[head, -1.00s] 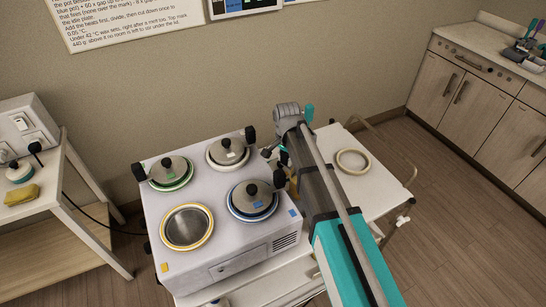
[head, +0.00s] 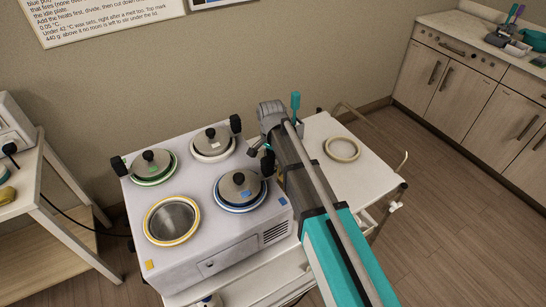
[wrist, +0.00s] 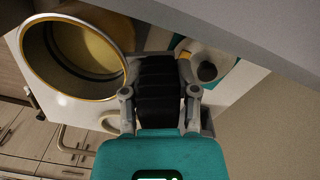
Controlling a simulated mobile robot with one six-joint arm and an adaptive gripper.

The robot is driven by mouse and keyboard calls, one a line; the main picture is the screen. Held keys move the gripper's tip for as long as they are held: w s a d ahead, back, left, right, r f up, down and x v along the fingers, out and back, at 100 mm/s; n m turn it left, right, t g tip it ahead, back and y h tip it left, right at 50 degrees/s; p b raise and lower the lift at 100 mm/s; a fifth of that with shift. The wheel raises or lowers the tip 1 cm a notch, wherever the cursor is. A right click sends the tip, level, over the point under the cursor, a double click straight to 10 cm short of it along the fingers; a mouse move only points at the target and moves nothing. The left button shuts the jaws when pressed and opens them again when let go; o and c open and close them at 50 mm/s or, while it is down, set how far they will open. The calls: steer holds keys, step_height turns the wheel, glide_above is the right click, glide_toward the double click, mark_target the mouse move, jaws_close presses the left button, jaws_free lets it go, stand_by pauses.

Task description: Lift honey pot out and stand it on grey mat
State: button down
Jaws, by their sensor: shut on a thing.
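The honey pot (wrist: 75,52) is in the wrist view at upper left, with a yellow rim and amber wax inside. My gripper (wrist: 158,88) is shut on its black handle (wrist: 160,98). In the head view my arm hides the gripper, and I cannot make out the pot there. The yellow-ringed well (head: 171,220) of the warmer (head: 205,235) stands open and looks empty. I cannot identify the grey mat in either view.
Three lidded pots, green-ringed (head: 153,166), white-ringed (head: 212,142) and blue-ringed (head: 240,189), sit in the warmer with black handles standing up. A cream ring (head: 328,149) lies on the white trolley top (head: 365,180) at right, with bare surface around it.

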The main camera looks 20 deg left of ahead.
steer(key=shift+f+b, duration=0.35)
steer(key=shift+f, duration=0.2)
steer(key=shift+f+b, duration=0.55)
stand_by(1.7)
steer(key=shift+c, duration=1.5)
jaws_free()
steer(key=shift+r, duration=0.2)
steer(key=shift+r+p, duration=3.8)
steer(key=shift+p, duration=0.2)
